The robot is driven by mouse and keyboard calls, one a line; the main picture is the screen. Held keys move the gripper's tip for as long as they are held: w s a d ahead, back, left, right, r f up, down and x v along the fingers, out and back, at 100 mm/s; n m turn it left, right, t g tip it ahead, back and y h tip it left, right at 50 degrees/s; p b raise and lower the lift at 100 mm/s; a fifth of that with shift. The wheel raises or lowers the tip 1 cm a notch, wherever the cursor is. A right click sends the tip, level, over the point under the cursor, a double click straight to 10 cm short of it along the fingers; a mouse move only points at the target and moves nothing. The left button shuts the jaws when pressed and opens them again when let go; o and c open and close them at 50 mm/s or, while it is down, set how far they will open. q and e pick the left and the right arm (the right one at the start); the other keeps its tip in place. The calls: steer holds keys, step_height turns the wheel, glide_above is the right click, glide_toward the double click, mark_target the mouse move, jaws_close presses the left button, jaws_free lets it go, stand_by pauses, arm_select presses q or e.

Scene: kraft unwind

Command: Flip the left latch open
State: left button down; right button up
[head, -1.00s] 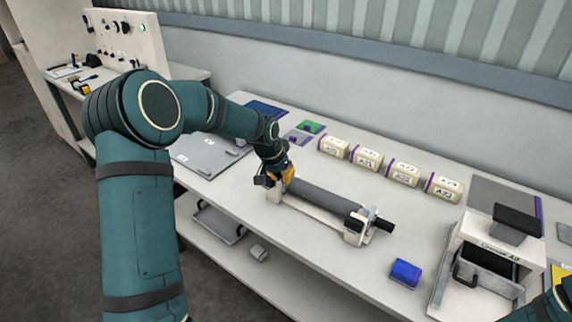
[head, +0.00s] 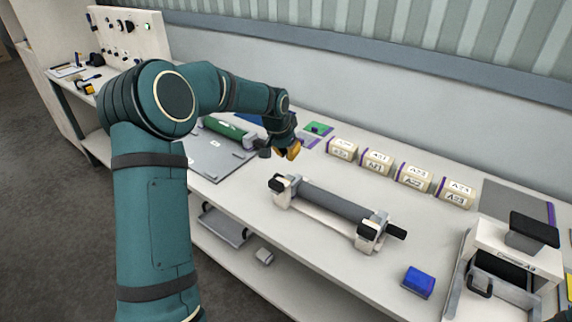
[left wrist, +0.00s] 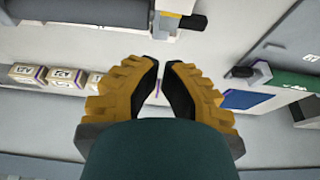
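A dark grey roller (head: 335,203) lies in a white cradle on the bench; part of it shows at the top of the left wrist view (left wrist: 90,12). The left latch (head: 277,184) is a black piece on the cradle's left end post. Whether it is flipped open is too small to tell. A second black latch (head: 367,232) sits at the right end post. My left gripper (head: 287,151) is above the bench, behind and apart from the cradle's left end. Its yellow fingers (left wrist: 163,66) are parted with nothing held between them. My right gripper is out of view.
A green roller (head: 228,130) lies on a grey plate (head: 205,160) at the left. Several labelled cream rolls (head: 378,162) line the back. A blue block (head: 418,282) and a white machine (head: 500,265) stand at the right.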

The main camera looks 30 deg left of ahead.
mark_target(287, 181)
arm_select(q)
steer(key=b+x, duration=0.1)
steer(key=x, duration=0.8)
steer(key=shift+f, duration=0.1)
steer(key=shift+s+a, duration=0.15)
steer(key=shift+s, duration=1.75)
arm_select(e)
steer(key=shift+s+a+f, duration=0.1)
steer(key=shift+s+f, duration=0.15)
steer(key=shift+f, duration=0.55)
